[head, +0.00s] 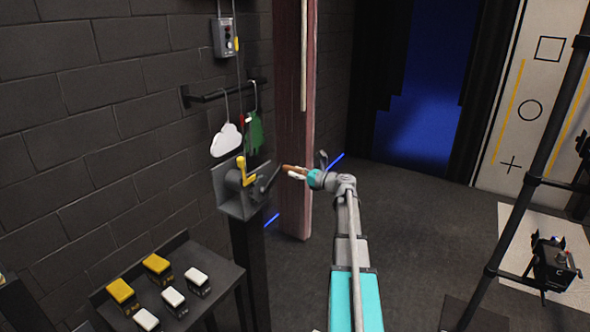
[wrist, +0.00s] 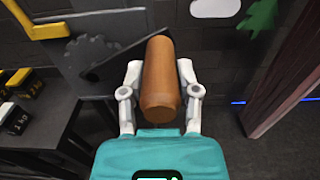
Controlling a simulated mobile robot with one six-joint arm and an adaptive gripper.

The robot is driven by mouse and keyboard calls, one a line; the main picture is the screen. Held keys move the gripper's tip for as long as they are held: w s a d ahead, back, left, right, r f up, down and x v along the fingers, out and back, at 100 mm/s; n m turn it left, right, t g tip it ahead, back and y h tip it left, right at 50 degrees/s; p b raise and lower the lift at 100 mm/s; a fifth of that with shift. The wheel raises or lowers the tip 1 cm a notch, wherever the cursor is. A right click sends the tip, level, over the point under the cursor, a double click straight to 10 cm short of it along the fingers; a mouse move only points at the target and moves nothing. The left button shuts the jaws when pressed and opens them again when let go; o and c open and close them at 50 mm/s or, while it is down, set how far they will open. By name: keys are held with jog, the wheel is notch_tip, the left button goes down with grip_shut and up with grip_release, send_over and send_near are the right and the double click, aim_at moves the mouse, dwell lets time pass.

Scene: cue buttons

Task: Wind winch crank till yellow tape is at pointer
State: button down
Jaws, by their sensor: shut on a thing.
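The winch (head: 234,198) is a grey bracket on a dark post by the brick wall. A bent yellow lever (head: 244,172) sits on it and also shows in the wrist view (wrist: 36,27). The dark crank arm (head: 271,180) slants up to the right, ending in a brown wooden handle (wrist: 160,78). My gripper (wrist: 160,70) is shut on this handle, one finger on each side. Yellow tape (head: 236,44) shows on the thin line high above the winch. A small red mark (head: 242,121) lies lower by the line; I cannot tell if it is the pointer.
A white cloud (head: 227,140) and a green cutout (head: 256,132) hang from a wall rail behind the winch. A reddish post (head: 295,130) stands just behind my gripper. A bench (head: 222,272) with yellow and white weights is at lower left.

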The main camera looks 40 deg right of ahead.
jog(key=shift+w+d+f+b, duration=0.1)
jog(key=shift+d+f+b, duration=0.1)
jog(key=shift+f+b, duration=0.85)
jog(key=shift+w+d+f+b, duration=0.1)
jog(key=shift+d+f+b, duration=0.1)
jog(key=shift+f+b, duration=0.8)
jog(key=shift+f, duration=0.2)
jog(key=f+b, duration=0.1)
jog(key=a+f+b, duration=0.1)
jog(key=f+b, duration=0.2)
jog(key=f, duration=0.1)
jog(key=shift+s+a+f+b, duration=0.15)
jog(key=shift+s+b, duration=0.1)
jog(key=shift+b, duration=0.15)
